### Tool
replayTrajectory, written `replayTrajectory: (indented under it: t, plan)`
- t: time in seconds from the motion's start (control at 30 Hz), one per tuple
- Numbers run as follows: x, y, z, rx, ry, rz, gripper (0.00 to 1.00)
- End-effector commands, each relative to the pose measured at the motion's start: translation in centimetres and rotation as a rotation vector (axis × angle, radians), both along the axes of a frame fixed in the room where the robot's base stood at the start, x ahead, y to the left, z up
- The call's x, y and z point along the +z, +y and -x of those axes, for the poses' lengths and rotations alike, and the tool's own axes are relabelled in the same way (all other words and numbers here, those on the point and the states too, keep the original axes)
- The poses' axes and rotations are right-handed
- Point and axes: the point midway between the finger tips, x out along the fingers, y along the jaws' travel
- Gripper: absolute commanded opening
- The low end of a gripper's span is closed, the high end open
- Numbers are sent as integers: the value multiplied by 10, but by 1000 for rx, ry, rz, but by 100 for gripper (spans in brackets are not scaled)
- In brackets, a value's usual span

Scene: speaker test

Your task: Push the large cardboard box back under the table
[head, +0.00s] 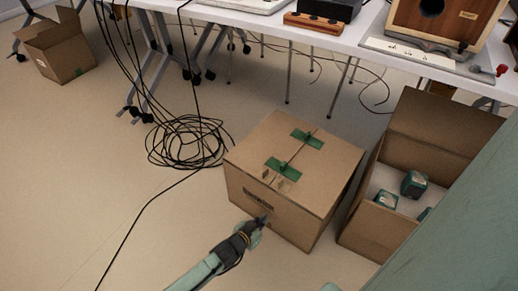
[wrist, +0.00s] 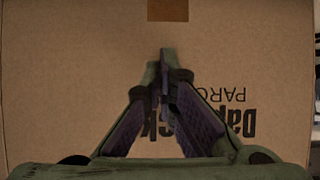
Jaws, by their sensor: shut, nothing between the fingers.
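The large cardboard box (head: 315,163) is closed and stands on the floor in front of the table (head: 335,43). Green tape pieces lie across its top. My gripper (head: 266,219) is shut and empty at the box's front face, near its printed side. In the wrist view the box's face (wrist: 60,90) fills most of the picture, with upside-down black lettering and brown tape at the top. The closed fingertips (wrist: 165,55) point at this face. I cannot tell whether they touch it.
An open box (head: 375,235) with green-and-white items stands close on the right. A coiled black cable (head: 185,142) lies left of the large box, and more cables hang behind. Table legs (head: 289,75) stand behind it. Another open box (head: 62,58) is far left.

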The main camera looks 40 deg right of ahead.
Motion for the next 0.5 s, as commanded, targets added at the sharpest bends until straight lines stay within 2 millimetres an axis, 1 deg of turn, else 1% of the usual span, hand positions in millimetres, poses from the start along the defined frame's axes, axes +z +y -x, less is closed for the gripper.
replayTrajectory:
  t: [0.4,0.5]
  plan:
    - [-1,-29,-8,-3,1,3,0]
    - [-2,-29,-8,-4,-1,2,0]
